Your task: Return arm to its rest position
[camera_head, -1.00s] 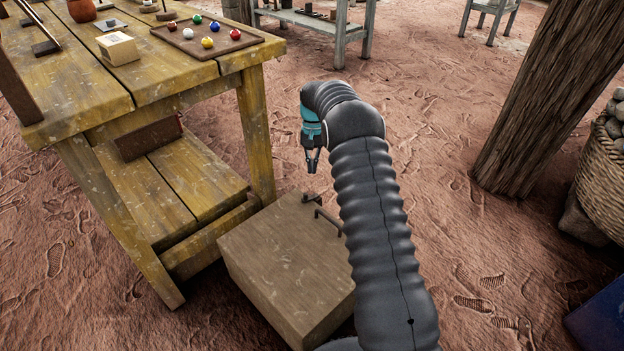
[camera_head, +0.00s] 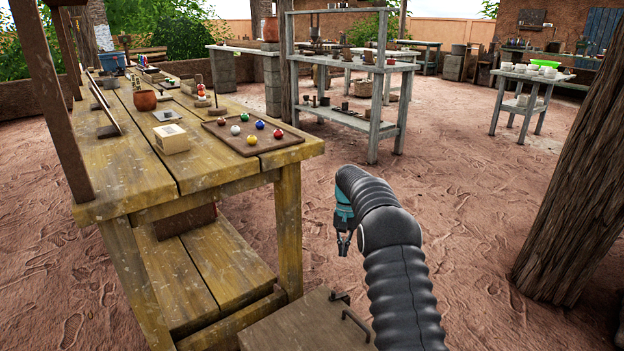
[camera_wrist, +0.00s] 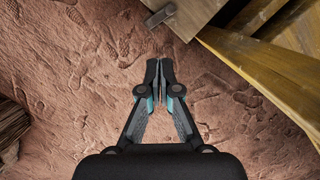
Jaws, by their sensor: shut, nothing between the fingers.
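The wooden table (camera_head: 110,205) at left bears a board (camera_head: 225,140) with several coloured balls, a pale block (camera_head: 171,139) and a clay pot (camera_head: 145,100). The box (camera_head: 300,325) has dark handles. A thick post (camera_head: 575,215) stands right. Open ground lies between.

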